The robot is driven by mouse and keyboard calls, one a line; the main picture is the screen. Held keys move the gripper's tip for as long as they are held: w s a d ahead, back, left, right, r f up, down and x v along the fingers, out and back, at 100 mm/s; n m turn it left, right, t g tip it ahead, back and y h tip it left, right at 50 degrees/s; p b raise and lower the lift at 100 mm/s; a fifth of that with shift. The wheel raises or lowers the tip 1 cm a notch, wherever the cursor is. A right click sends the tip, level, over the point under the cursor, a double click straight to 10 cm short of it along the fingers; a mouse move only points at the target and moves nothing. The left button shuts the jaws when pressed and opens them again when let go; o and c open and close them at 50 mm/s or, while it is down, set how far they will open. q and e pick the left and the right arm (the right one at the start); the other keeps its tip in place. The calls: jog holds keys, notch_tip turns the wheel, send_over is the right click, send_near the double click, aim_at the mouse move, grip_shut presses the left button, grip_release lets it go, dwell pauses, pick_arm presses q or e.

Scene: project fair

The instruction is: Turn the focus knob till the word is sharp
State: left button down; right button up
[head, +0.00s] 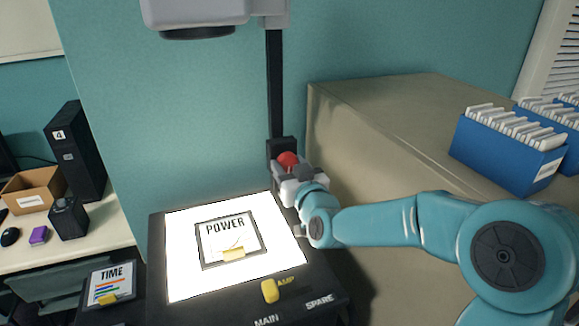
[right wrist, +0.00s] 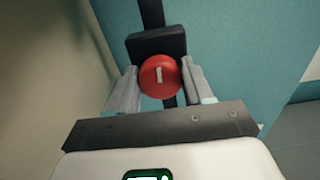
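The red focus knob (head: 288,160) sits on the dark post of the overhead projector (head: 158,240). In the right wrist view the knob (right wrist: 160,77) faces me with its pale mark close to upright. My right gripper (head: 287,170) has one finger on each side of the knob, and both look pressed against it. A framed slide with the word POWER (head: 228,226) lies on the bright, lit stage. The projector's head (head: 195,14) shows at the top, cut off by the picture's edge. No projected word is in view. My left gripper is not in view.
A yellow lamp switch (head: 269,291) is on the projector's front. A TIME slide (head: 109,284) lies at lower left. A beige cabinet (head: 385,110) bearing blue file boxes (head: 500,155) stands close behind my right arm. A desk with a cardboard box (head: 35,190) is at far left.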

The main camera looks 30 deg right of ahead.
jog(key=c, duration=0.4)
jog(key=shift+f+n+b, duration=0.2)
jog(key=shift+n+b, duration=0.9)
jog(key=shift+b, duration=0.1)
jog(key=shift+d+r+n+b, duration=0.1)
jog(key=shift+n+b, duration=0.2)
jog(key=shift+n, duration=0.4)
jog(key=shift+r+n, duration=0.15)
jog(key=shift+n, duration=0.95)
jog(key=o, duration=1)
jog(key=shift+s+r, duration=0.15)
jog(key=shift+s, duration=0.05)
